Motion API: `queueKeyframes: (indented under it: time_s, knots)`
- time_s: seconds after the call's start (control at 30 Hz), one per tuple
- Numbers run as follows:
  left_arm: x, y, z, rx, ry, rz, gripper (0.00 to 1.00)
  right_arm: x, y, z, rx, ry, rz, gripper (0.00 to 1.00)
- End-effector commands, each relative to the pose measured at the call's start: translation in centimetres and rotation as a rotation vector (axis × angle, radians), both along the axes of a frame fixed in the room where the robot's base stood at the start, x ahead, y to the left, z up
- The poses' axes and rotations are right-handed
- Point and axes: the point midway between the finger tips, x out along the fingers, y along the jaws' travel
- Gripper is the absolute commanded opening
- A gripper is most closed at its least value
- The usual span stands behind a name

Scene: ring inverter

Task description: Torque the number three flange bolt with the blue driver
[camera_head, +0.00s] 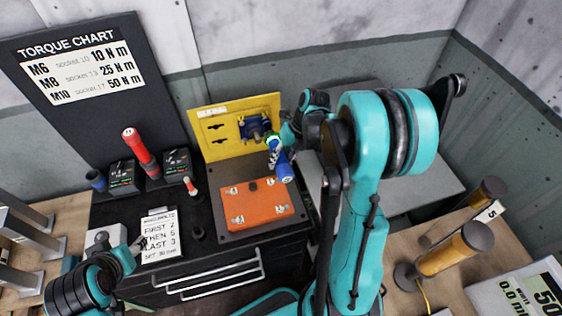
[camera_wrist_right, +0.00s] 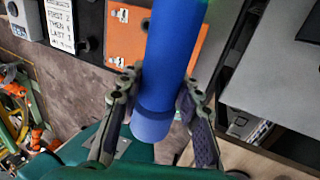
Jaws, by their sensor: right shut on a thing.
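The blue driver (camera_head: 285,171) is in front of the yellow board and above the back right of the orange flange plate (camera_head: 262,205), tilted. My right gripper (camera_head: 268,138) is shut on it; in the right wrist view the blue driver (camera_wrist_right: 172,55) passes between the two fingers of the gripper (camera_wrist_right: 158,90). The driver's tip cannot be made out. The orange plate has bolts near its corners; their numbers are too small to read. It is partly hidden by the driver in the right wrist view. My left gripper (camera_head: 130,258) is low at the left, beside the white card; its jaws are unclear.
A yellow board (camera_head: 217,146) with black tool outlines stands behind the plate. A red driver (camera_head: 138,148) stands at the left near two black units. A white order card (camera_head: 160,236) lies on the black cabinet top.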

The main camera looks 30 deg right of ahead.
Motion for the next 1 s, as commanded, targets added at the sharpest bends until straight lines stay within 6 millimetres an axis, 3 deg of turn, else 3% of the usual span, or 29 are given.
queueKeyframes:
  time_s: [1.0]
  knots:
    - [0.0,0.0,-0.2,0.000,0.000,0.000,0.49,1.3,-0.3,0.0,0.001,-0.001,0.001,0.00]
